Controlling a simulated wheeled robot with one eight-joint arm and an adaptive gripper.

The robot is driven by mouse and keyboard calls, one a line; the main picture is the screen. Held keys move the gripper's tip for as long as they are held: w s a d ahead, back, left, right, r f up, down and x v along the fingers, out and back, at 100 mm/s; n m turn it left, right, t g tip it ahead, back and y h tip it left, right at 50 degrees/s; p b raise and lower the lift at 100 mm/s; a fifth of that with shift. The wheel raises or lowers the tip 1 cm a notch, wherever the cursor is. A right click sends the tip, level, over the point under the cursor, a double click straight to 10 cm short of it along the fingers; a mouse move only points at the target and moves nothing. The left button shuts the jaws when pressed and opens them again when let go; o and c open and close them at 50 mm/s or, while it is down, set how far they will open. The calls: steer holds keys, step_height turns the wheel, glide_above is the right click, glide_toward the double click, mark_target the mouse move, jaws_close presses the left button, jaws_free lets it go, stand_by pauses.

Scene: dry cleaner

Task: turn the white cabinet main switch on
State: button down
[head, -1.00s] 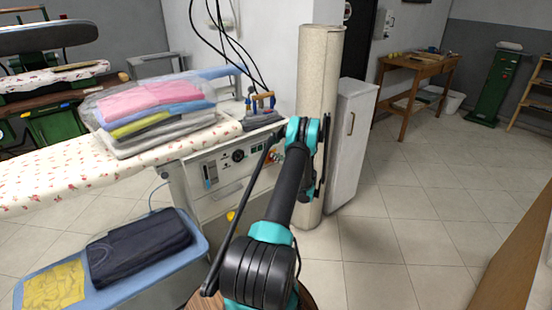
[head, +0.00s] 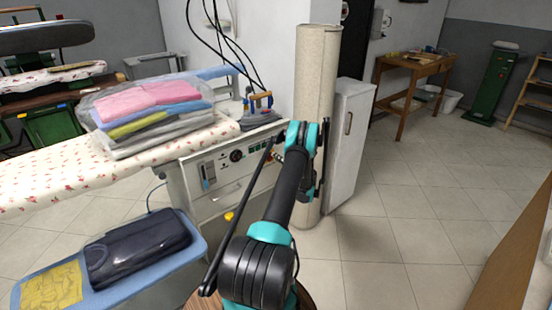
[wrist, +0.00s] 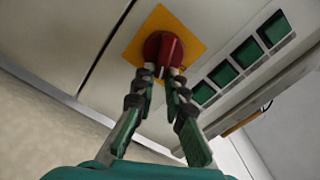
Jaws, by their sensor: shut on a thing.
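The white cabinet (head: 222,201) stands under the ironing board, with a control panel on its front. In the wrist view its main switch is a red knob (wrist: 165,46) on a yellow square plate (wrist: 192,38). My gripper (wrist: 160,76) has its two fingertips on either side of the knob's near part and is shut on it. The knob's grip bar points roughly down the picture, toward my gripper. In the head view my arm hides the gripper and most of the switch area.
A row of dark green square buttons (wrist: 247,52) lies right of the knob. A beige roll (head: 318,75) and a tall narrow white locker (head: 349,140) stand close to my arm's right. Folded clothes (head: 150,115) lie on the board. The floor to the right is open.

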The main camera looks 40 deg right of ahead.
steer(key=m, duration=0.2)
steer(key=f+m, duration=0.1)
steer(key=m, duration=0.2)
steer(key=shift+d, duration=0.2)
steer(key=shift+m, duration=0.4)
steer(key=shift+s, duration=0.1)
steer(key=c, duration=1.6)
jaws_free()
steer(key=shift+o, duration=0.2)
steer(key=s, duration=1.2)
steer(key=shift+d, duration=0.45)
